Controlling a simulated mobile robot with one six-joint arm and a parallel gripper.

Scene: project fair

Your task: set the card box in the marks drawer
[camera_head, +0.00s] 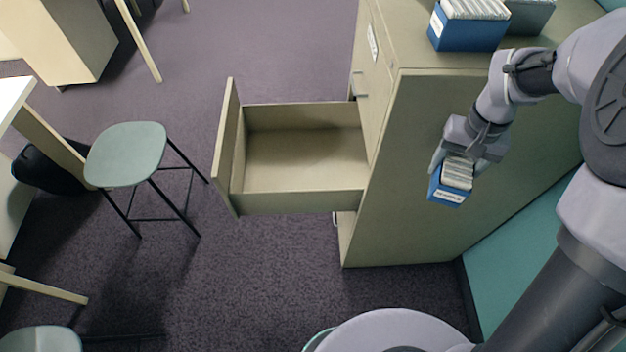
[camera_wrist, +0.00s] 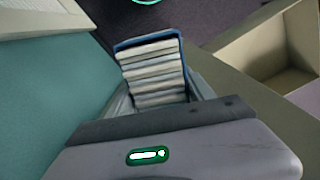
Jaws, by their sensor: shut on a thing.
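A small blue card box (camera_head: 450,183) with white cards and a label on its front is held in my gripper (camera_head: 453,167). The gripper is shut on it, in front of the cabinet's side panel and to the right of the open drawer. The card box also shows in the wrist view (camera_wrist: 153,72), between the fingers, with its cards facing the camera. The open drawer (camera_head: 300,203) is pulled out to the left of the cabinet (camera_head: 400,200) and looks empty. In the wrist view the drawer (camera_wrist: 262,50) is at the upper right. I cannot read the drawer's label.
A larger blue card box (camera_head: 468,36) and a grey-green box (camera_head: 530,18) stand on the cabinet top. A green stool (camera_head: 126,154) stands left of the drawer. A teal panel (camera_head: 510,255) is at the right. Carpet in front of the drawer is clear.

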